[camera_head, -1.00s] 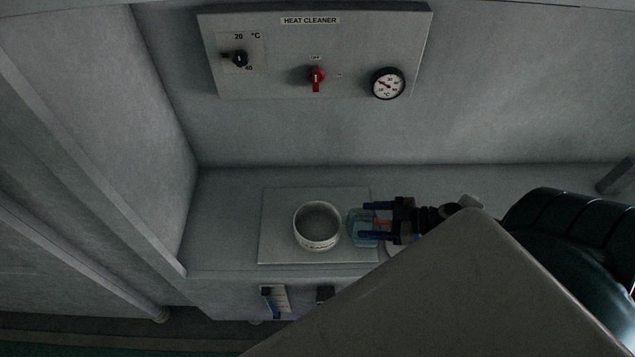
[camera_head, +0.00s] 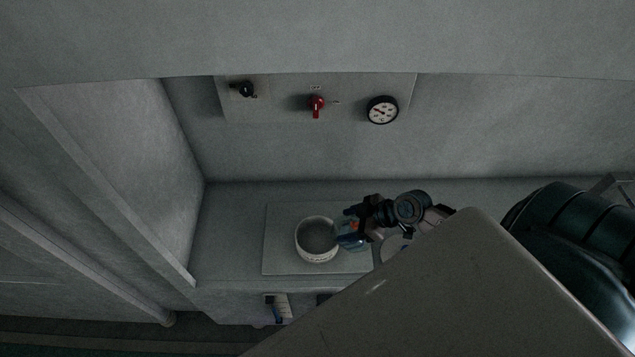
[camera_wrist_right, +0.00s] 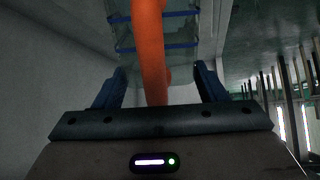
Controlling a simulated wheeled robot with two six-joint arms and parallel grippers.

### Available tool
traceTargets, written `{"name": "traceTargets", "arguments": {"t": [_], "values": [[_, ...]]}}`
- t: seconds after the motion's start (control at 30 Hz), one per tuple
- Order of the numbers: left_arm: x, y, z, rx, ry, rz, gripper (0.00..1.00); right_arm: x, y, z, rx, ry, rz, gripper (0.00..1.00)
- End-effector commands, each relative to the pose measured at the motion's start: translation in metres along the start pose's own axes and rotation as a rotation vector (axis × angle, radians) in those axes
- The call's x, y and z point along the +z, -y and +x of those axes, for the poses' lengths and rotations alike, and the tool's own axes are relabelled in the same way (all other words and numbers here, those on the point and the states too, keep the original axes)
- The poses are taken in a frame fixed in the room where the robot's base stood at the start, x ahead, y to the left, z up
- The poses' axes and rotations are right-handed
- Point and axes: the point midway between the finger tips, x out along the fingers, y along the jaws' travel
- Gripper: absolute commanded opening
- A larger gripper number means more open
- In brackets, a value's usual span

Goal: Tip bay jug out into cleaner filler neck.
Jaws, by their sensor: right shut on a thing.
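The cleaner filler neck (camera_head: 303,249) is a round, pale, open collar standing on a flat plate on the ledge. The bay jug (camera_head: 346,238) is clear bluish plastic with an orange handle, close against the neck's right rim in the head view. It appears tilted toward the neck; whether they touch and whether liquid runs out I cannot tell. My right gripper (camera_head: 358,228) is shut on the jug's orange handle. The wrist view shows the handle (camera_wrist_right: 150,45) between the blue fingers and the clear jug wall with blue bands (camera_wrist_right: 185,32) beyond. My left gripper is not in view.
A wall panel above carries a black knob (camera_head: 243,90), a red switch (camera_head: 317,104) and a round gauge (camera_head: 382,110). The plate (camera_head: 283,220) lies under the neck. A side wall (camera_head: 130,170) bounds the left. My arm hides the lower right.

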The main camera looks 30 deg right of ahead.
Motion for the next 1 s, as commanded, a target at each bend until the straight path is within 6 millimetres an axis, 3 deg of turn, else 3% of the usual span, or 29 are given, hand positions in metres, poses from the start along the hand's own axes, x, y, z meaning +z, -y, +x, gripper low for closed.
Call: {"name": "traceTargets", "arguments": {"t": [0.2, 1.0], "values": [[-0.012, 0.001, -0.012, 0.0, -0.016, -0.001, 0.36, -0.004, 0.0, 0.002, 0.001, 0.053, -0.001, 0.37], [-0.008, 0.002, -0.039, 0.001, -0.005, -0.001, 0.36, -0.013, 0.0, 0.012, 0.001, 0.264, -0.002, 0.37]]}}
